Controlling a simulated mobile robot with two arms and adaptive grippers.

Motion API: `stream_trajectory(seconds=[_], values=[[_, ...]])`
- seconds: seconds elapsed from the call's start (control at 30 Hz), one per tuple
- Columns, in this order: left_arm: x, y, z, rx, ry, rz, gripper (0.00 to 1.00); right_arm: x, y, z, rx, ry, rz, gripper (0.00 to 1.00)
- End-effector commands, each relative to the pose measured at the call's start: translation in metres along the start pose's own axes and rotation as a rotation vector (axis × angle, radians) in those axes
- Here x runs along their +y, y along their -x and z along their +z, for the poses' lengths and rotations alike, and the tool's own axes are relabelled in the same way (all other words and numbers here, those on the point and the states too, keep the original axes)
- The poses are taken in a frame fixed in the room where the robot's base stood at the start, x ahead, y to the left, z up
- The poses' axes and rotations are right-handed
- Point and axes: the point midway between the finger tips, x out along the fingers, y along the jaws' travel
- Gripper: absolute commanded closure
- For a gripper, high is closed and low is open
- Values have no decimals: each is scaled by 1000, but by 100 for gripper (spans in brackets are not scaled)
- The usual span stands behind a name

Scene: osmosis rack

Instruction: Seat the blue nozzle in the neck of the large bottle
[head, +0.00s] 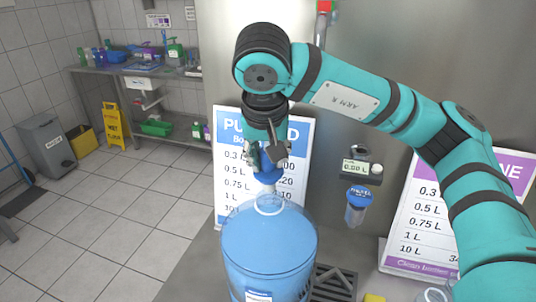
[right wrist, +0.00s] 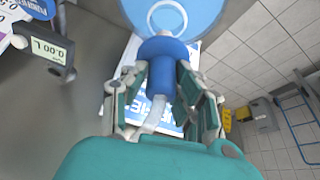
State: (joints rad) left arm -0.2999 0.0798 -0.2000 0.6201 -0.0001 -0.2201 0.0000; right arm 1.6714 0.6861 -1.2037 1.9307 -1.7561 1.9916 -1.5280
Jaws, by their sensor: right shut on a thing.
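The large blue bottle (head: 268,255) stands upright in the head view, with its pale neck ring (head: 270,204) on top. My right gripper (head: 267,157) is shut on the blue nozzle (head: 267,176), just above the neck. In the right wrist view the nozzle (right wrist: 165,60) sits between the fingers (right wrist: 163,92), its wide blue collar toward the bottle. The neck ring (right wrist: 167,16) shows beyond the collar, so the nozzle looks apart from it and not inside. A pale hose-like piece (right wrist: 155,121) trails from the nozzle. My left gripper is not in view.
A price sign (head: 230,160) stands behind the bottle, and a second sign (head: 410,240) is at the right. A 0.00 L display (head: 356,167) and a blue-topped filter (head: 356,207) are on the steel wall. A drain grate (head: 335,283) lies right of the bottle.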

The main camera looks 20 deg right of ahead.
Motion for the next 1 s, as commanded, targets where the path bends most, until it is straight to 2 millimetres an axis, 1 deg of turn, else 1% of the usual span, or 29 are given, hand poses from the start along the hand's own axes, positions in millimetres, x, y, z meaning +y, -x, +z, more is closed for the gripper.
stream_trajectory(seconds=[0.03,0.5,1.0], values=[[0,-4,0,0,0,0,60,0,-4,2,0,0,0,100],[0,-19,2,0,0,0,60,0,-20,8,0,0,0,100],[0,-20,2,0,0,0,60,0,-21,9,0,0,0,100]])
